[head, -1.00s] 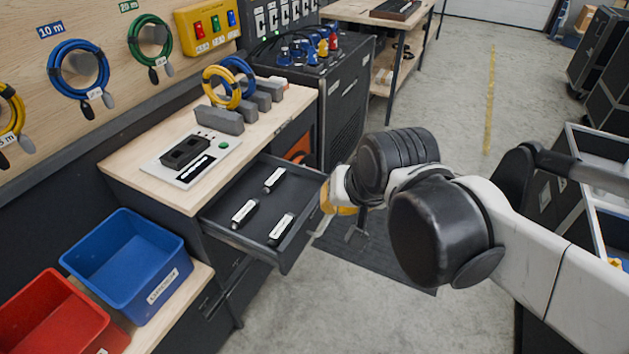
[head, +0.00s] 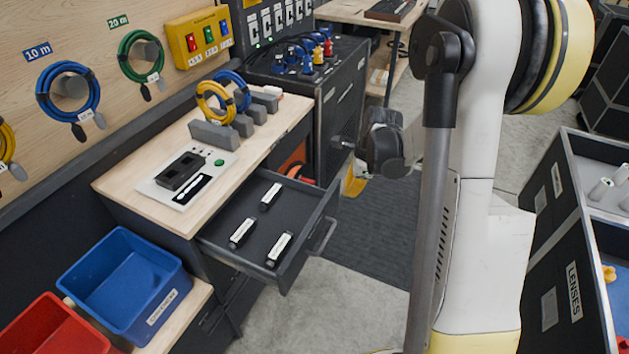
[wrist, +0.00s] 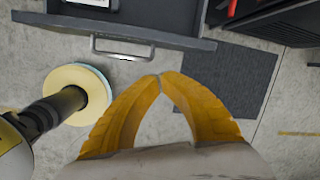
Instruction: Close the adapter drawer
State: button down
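The adapter drawer (head: 290,262) stands pulled out from under the wooden worktop in the head view. Three black adapters with white labels (head: 270,196) lie in it. Its metal handle (head: 322,237) is in clear view on the front, and it shows in the wrist view (wrist: 122,50) too. My gripper's yellow fingers meet at their tips in the wrist view (wrist: 160,78), with nothing between them. The tips appear just outside the drawer front, near the handle's right end, with no visible contact. In the head view my gripper (head: 353,182) is partly hidden by my wrist.
A blue bin (head: 125,280) and a red bin (head: 50,330) stand left of the drawer. A black cabinet (head: 340,100) stands behind it. A case marked LENSES (head: 573,290) is at right. A dark mat (head: 375,235) covers open floor before the drawer.

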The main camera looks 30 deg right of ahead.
aim_at(260, 190)
jog(key=d+f+m, duration=0.4)
jog(key=f, duration=0.2)
jog(key=w+a+f+b, duration=0.3)
jog(key=w+a+f, duration=0.1)
jog(key=f, duration=0.5)
jog(key=shift+w+a+f+g+y+b, duration=0.15)
jog(key=shift+w+f+g+y+b, duration=0.15)
jog(key=shift+w, duration=0.25)
jog(key=w+a, duration=0.6)
jog(key=w, duration=0.1)
jog(key=w+a+b, duration=0.1)
jog(key=w+a, duration=0.5)
jog(key=w, duration=0.2)
jog(key=w+a+b, duration=0.1)
jog(key=w+a, duration=0.5)
jog(key=w, duration=0.2)
jog(key=shift+w+a, duration=0.1)
jog(key=shift+w, duration=0.1)
